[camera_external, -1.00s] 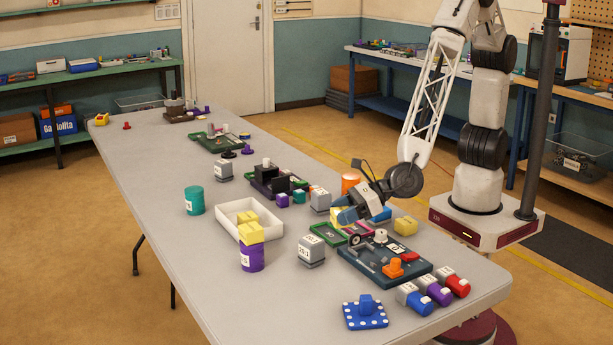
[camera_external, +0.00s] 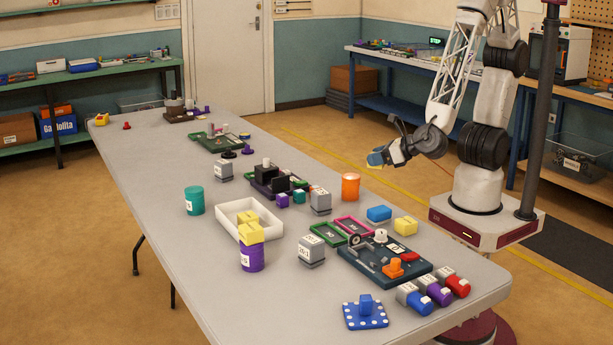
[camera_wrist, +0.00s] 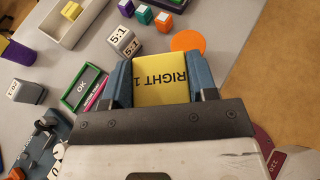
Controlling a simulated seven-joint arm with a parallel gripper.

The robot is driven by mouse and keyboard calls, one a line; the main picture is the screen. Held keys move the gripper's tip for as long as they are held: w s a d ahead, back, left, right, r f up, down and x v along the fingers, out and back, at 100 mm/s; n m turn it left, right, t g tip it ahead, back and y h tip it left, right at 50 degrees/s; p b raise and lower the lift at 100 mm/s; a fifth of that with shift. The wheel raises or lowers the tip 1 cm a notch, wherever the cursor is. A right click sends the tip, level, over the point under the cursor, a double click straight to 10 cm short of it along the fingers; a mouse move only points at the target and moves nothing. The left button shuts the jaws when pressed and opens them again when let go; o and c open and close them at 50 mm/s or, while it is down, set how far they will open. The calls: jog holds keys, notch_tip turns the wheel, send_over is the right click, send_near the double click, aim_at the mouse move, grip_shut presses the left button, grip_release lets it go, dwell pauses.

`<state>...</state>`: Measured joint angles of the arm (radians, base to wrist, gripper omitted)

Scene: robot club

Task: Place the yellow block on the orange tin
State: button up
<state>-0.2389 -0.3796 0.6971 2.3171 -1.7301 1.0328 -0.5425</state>
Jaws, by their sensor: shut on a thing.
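In the wrist view a yellow block (camera_wrist: 162,78), lettered "RIGHT 1", sits between the two blue fingers of my gripper (camera_wrist: 163,92). My gripper is shut on it. In the external view my gripper (camera_external: 377,159) is raised above table height, right of and a little higher in the picture than the orange tin (camera_external: 350,187). The block barely shows at the fingertips there. The tin stands upright near the table's right edge with nothing on its top. In the wrist view the tin's round orange top (camera_wrist: 187,41) shows just beyond the block, partly hidden by it and a finger.
A grey block (camera_external: 320,201) stands left of the tin. A blue block (camera_external: 379,213) and another yellow block (camera_external: 405,226) lie nearer the camera. A purple tin (camera_external: 251,258) bears yellow on top, beside a white tray (camera_external: 225,222).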

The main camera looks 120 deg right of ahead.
jog(key=s+d+m+g, duration=0.1)
jog(key=s+d, duration=0.1)
jog(key=s, duration=0.4)
jog(key=s+d+m+g+h, duration=0.1)
jog(key=s+d+m+g, duration=0.1)
jog(key=s, duration=0.5)
jog(key=shift+d+f+h, duration=0.3)
jog(key=shift+d+f, duration=0.15)
jog(key=shift+d, duration=0.3)
send_over(351, 176)
jog(key=shift+s+f, duration=0.45)
jog(key=shift+f, duration=0.25)
jog(key=shift+w+d, duration=0.1)
jog(key=shift+w, duration=0.35)
jog(key=shift+f, duration=1.8)
jog(key=shift+f, duration=0.15)
